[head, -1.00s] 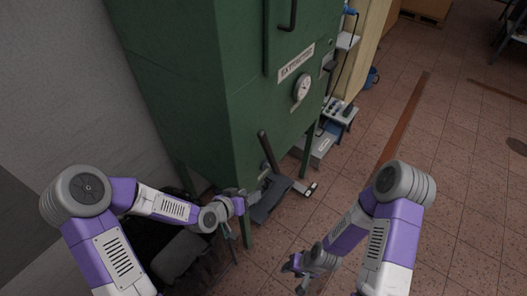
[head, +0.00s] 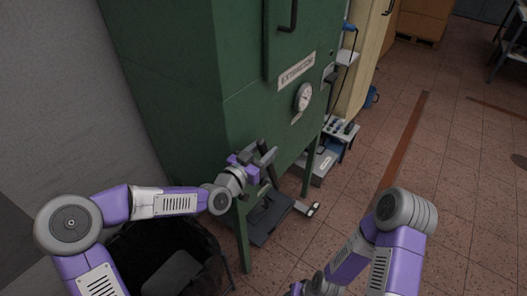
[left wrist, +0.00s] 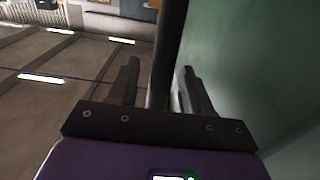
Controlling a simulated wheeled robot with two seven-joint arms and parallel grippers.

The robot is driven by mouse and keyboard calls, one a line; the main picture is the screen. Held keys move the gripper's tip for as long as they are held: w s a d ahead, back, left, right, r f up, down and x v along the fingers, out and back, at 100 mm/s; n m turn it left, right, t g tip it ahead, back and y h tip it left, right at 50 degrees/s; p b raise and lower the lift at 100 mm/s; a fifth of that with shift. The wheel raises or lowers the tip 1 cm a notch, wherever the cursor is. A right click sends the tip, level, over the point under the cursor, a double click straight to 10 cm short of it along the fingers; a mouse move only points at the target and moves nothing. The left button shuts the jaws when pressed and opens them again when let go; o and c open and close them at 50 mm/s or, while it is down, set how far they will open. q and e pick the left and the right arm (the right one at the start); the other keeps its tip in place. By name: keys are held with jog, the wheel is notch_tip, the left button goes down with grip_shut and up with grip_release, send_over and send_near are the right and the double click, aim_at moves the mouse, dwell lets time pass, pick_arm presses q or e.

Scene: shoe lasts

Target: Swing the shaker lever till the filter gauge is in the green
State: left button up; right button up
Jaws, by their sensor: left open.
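The green filter cabinet (head: 200,75) stands at the left and middle of the head view. Its round white gauge (head: 303,98) is on the front; the needle is too small to read. My left gripper (head: 264,155) is open at the shaker lever, low on the cabinet front. In the left wrist view the dark lever bar (left wrist: 168,50) stands between the two open fingers, with gaps beside it. In the head view the gripper mostly hides the lever. My right gripper (head: 296,289) is only partly in view at the bottom edge, away from the cabinet; its fingers are unclear.
A dark flat pedal or plate (head: 268,222) lies on the floor under the cabinet. A cabinet leg (head: 243,238) stands beside it. A small bench with a grey box (head: 318,163) stands behind to the right. The tiled floor (head: 450,190) at the right is open.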

pick_arm(q)
jog(key=shift+w+d, duration=0.1)
grip_shut()
dwell(0.4)
